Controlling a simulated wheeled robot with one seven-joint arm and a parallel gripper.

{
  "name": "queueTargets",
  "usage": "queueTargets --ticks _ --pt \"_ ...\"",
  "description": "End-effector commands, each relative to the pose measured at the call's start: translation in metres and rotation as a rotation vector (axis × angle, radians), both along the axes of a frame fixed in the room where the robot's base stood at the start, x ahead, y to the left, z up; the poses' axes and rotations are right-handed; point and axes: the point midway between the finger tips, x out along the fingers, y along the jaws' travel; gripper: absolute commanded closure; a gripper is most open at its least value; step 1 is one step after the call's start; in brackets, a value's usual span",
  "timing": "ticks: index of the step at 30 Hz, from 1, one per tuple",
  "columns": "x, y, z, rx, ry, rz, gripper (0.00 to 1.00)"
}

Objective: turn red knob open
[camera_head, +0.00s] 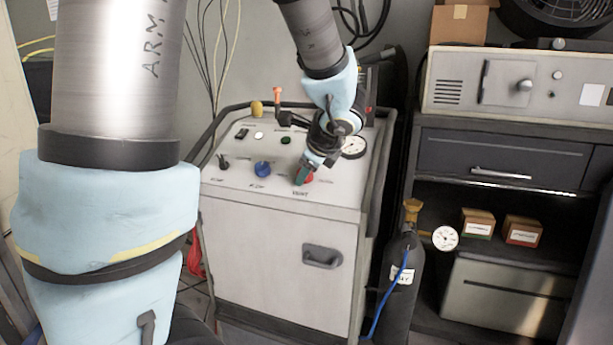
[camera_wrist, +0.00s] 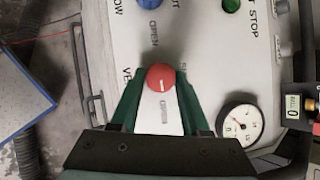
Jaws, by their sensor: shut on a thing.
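The red knob (camera_wrist: 160,78) sits on the sloped top panel of a grey cart (camera_head: 285,188). It is round, with a white line on its face, and "OPEN" lettering shows on the panel near it. In the head view the red knob (camera_head: 308,178) is partly hidden by my gripper (camera_head: 303,174). In the wrist view my gripper (camera_wrist: 158,84) has its green fingers on both sides of the red knob and is shut on it. The white line points roughly down the wrist picture, toward my gripper's palm.
The panel also holds a blue knob (camera_head: 262,169), a green button (camera_head: 285,140), an orange-tipped lever (camera_head: 278,97) and a dial gauge (camera_head: 354,147). A dark rail (camera_head: 376,200) runs along the cart's right side. A gas cylinder (camera_head: 400,285) stands right of the cart.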

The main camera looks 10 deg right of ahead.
Motion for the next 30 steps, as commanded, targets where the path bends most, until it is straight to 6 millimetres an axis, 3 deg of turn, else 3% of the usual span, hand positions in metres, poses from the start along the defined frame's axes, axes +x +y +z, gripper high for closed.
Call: queueTargets --ticks 12,13,20,30 --pt "-0.0005 -0.0009 -0.0002 0.003 0.000 -0.007 1.00" --pt "-0.0005 -0.0009 -0.0002 0.003 0.000 -0.007 0.51" --pt "-0.0003 -0.0005 -0.0002 0.003 0.000 -0.006 0.25" --pt "-0.0035 -0.0012 0.0042 0.001 -0.001 -0.005 0.24"
